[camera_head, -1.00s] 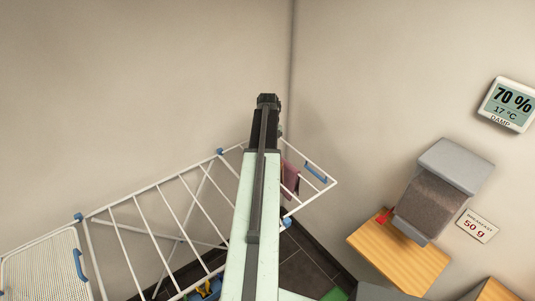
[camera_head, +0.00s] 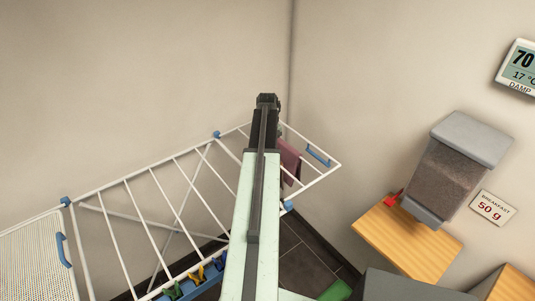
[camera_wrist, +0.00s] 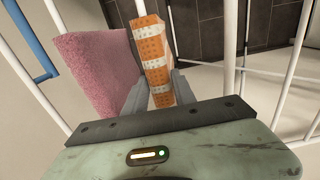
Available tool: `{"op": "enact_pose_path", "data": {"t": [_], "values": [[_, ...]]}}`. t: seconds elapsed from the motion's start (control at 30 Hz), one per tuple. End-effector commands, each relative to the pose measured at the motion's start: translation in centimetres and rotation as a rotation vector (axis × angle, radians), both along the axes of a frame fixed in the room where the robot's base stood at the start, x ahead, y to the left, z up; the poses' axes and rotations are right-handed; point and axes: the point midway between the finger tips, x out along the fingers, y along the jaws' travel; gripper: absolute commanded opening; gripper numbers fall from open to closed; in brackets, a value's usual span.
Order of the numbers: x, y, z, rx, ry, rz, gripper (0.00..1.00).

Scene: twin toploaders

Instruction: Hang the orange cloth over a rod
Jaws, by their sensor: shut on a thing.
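The orange cloth (camera_wrist: 152,55) has white patterned bands. It shows in the wrist view, standing up between the two grey fingers of my gripper (camera_wrist: 163,92), which is shut on it. In the head view my arm hides the cloth. The white drying rack (camera_head: 150,180) has several parallel rods and blue corner fittings. My arm reaches over its right part, and the gripper end (camera_head: 266,100) shows near the rack's far end. White rods (camera_wrist: 229,55) stand close beside the cloth in the wrist view. I cannot tell whether the cloth touches a rod.
A pink cloth (camera_wrist: 90,70) hangs just left of the gripper; it also shows in the head view (camera_head: 289,160). Coloured pegs (camera_head: 195,275) sit on a blue bar. A dispenser (camera_head: 445,170) and wooden shelf (camera_head: 405,240) are at right. Walls close off the corner.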

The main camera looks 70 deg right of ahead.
Motion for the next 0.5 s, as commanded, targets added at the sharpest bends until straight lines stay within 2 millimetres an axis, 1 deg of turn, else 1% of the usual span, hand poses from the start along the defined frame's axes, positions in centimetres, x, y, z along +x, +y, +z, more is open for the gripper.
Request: {"op": "enact_pose_path", "data": {"t": [0.17,0.2,0.27,0.3,0.5], "values": [[0.03,0.01,0.07,0.0,0.0,0.0,0.0],[0.03,0.01,0.07,0.0,0.0,0.0,0.34],[0.04,0.02,0.07,0.0,0.0,0.001,0.51],[0.05,0.02,0.07,0.0,0.0,0.001,0.57],[0.07,0.03,0.06,0.0,0.0,0.001,0.57]]}}
